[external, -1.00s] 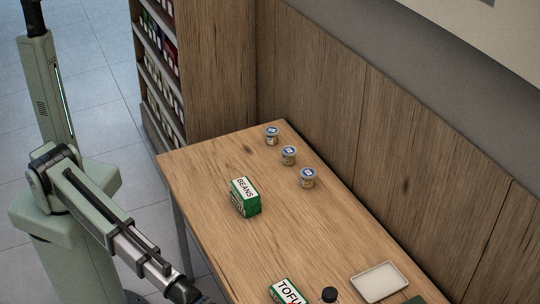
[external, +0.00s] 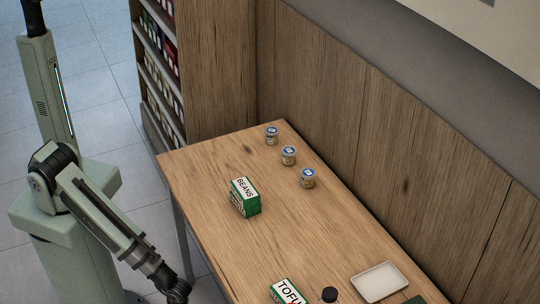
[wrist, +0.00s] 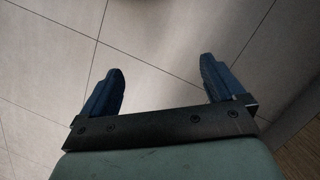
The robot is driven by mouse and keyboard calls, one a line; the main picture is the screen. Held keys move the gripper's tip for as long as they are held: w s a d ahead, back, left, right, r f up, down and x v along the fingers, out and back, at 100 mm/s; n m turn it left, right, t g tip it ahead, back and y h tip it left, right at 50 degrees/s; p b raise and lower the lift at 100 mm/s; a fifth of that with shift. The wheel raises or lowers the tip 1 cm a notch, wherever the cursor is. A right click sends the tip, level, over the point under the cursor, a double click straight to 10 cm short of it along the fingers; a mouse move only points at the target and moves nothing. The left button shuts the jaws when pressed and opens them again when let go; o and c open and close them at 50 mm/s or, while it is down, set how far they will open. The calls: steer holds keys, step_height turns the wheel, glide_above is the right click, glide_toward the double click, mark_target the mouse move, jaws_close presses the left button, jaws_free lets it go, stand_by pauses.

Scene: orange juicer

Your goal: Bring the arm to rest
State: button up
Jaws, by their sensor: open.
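My gripper (wrist: 161,85) shows in the wrist view with its two blue fingers spread apart and nothing between them. Below the fingers there is only grey tiled floor. In the external view my arm hangs left of the wooden table (external: 215,185), with its wrist near the bottom edge of the picture. The fingers themselves cannot be made out there.
A green beans box (external: 245,197) and three small jars (external: 289,155) stand on the table. A tofu box (external: 288,292), a dark-capped bottle (external: 329,295) and a white tray (external: 379,282) are at the near end. A shelf (external: 160,70) stands behind. The table edge (wrist: 300,150) shows at lower right in the wrist view.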

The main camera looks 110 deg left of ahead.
steer(key=s+a+f+n+g, duration=0.1)
steer(key=s+a, duration=0.1)
steer(key=s, duration=0.6)
steer(key=s+a+f+g, duration=0.1)
steer(key=s+a+g, duration=0.1)
steer(key=s, duration=0.7)
steer(key=shift+n+g, duration=0.3)
steer(key=shift+n, duration=0.1)
steer(key=shift+a, duration=0.1)
